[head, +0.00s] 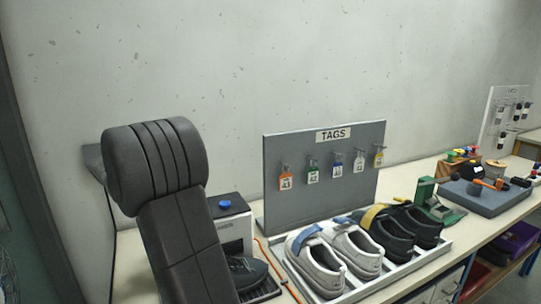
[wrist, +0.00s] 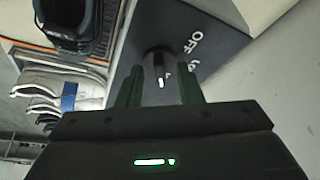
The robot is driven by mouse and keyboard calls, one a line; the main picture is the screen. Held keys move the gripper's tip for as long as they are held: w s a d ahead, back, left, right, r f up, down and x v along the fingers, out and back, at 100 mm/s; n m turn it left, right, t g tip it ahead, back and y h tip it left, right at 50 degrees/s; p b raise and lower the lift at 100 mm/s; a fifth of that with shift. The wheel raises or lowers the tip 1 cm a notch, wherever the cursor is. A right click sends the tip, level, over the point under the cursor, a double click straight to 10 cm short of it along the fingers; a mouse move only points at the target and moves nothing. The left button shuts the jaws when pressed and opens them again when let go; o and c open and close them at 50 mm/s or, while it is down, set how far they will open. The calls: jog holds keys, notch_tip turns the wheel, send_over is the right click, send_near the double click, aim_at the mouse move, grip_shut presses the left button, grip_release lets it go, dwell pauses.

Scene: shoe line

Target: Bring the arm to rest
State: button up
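My gripper (wrist: 160,88) shows in the wrist view with its two fingers apart. A dark knob (wrist: 156,62) with a white mark stands on a dark panel (wrist: 205,75) lettered "OFF", just beyond the fingertips and in line with the gap. I see no contact with the knob, and nothing is held between the fingers. In the head view my dark arm rises at the left, and my gripper is hidden there.
A white machine with a dark top (head: 231,206) and a dark shoe (head: 245,272) stand beside my arm. A tray (head: 352,292) holds white and black shoes. A tag board (head: 290,150) stands behind. A grey block (head: 485,198) with tools lies at the right.

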jog(key=shift+w+d+f, duration=0.1)
jog(key=shift+f, duration=0.25)
jog(key=shift+r, duration=0.1)
